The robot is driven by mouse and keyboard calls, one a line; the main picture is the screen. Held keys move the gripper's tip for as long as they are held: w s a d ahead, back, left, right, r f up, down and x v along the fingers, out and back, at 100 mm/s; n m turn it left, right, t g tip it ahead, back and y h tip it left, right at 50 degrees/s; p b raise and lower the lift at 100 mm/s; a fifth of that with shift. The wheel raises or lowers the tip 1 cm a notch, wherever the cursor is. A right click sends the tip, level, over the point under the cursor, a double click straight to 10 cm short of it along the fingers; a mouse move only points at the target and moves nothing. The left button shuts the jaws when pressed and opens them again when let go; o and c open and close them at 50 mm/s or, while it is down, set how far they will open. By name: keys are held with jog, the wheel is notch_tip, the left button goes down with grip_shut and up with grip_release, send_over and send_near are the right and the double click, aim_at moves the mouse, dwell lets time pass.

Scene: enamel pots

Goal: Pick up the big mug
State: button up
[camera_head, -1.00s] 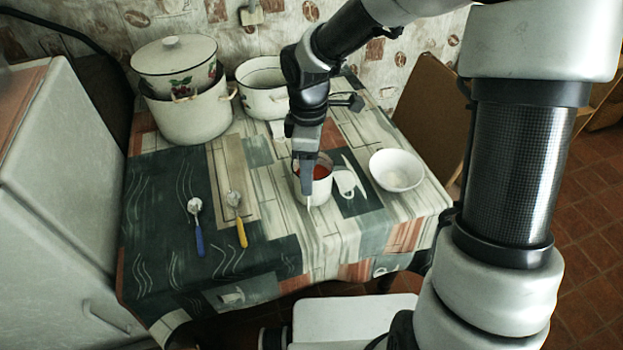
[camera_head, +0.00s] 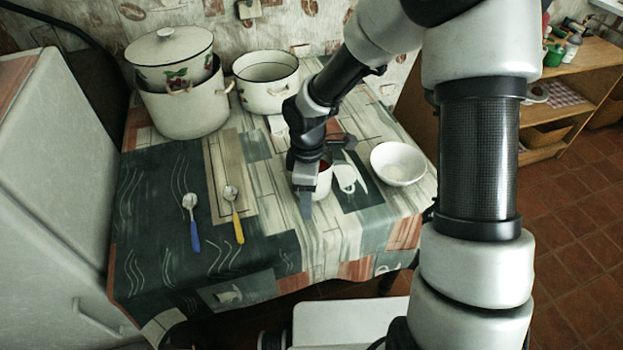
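The big mug (camera_head: 325,181) is white with something red inside. It stands upright on the patterned tablecloth, right of the table's middle. My gripper (camera_head: 305,204) is pointed down at the mug's left front side in the head view. One grey finger shows, overlapping the mug's left edge. The other finger is hidden, so I cannot tell whether the gripper is open or shut, or whether it touches the mug. The mug's left part and much of its rim are covered by my gripper and wrist.
A white bowl (camera_head: 398,163) stands right of the mug. A blue-handled spoon (camera_head: 193,222) and a yellow-handled spoon (camera_head: 235,214) lie to the left. A lidded pot stack (camera_head: 187,108) and an open pot (camera_head: 265,92) stand at the back. The front cloth area is clear.

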jog(key=shift+c, duration=0.4)
grip_shut()
jog(key=shift+r, duration=0.1)
jog(key=shift+r, duration=0.1)
